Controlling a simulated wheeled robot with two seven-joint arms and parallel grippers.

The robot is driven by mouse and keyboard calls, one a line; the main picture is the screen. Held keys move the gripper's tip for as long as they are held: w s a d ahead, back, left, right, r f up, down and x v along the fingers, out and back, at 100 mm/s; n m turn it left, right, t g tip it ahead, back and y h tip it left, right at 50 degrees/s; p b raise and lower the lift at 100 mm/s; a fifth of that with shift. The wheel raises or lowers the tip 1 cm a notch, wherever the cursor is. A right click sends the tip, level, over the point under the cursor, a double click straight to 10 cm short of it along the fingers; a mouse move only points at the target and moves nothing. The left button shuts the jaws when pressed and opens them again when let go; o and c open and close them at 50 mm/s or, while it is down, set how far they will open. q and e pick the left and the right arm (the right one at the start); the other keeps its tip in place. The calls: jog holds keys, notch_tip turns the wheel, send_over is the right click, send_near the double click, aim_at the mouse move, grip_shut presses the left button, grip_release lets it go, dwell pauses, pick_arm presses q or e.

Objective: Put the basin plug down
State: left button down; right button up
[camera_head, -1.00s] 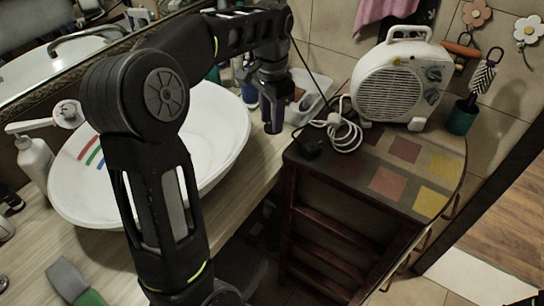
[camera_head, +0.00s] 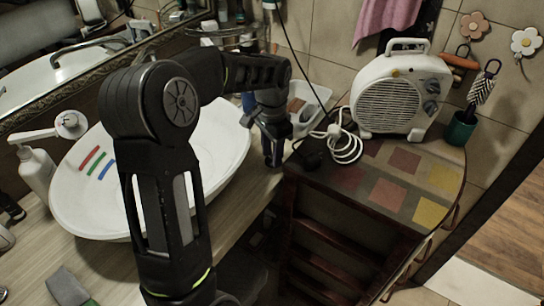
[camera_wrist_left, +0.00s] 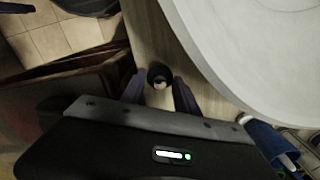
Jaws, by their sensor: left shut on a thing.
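The basin plug (camera_wrist_left: 158,73) shows in the left wrist view as a small, dark round piece with a paler middle, between my fingertips. My left gripper (camera_wrist_left: 159,90) is shut on it. In the head view the left gripper (camera_head: 273,160) points down over the counter's right end, between the basin and the wooden cabinet; the plug cannot be made out there. The white basin (camera_head: 215,135) stands left of the gripper, and its rim (camera_wrist_left: 250,50) fills the upper right of the wrist view. I cannot tell whether the plug touches the counter. My right gripper is not in view.
The pale wooden counter (camera_head: 115,262) runs under the basin. A cabinet with a tiled top (camera_head: 385,190) stands to the right, bearing a white heater (camera_head: 400,95) and a coiled white cable (camera_head: 345,150). A clear tray (camera_head: 305,105) lies behind the gripper.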

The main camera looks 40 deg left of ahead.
pick_arm(q)
jog(key=shift+f, duration=0.95)
jog(key=shift+f, duration=0.2)
jog(key=c, duration=0.9)
grip_release()
jog(key=shift+r, duration=0.1)
notch_tip(320, 180, up, 12)
jog(key=shift+r, duration=0.1)
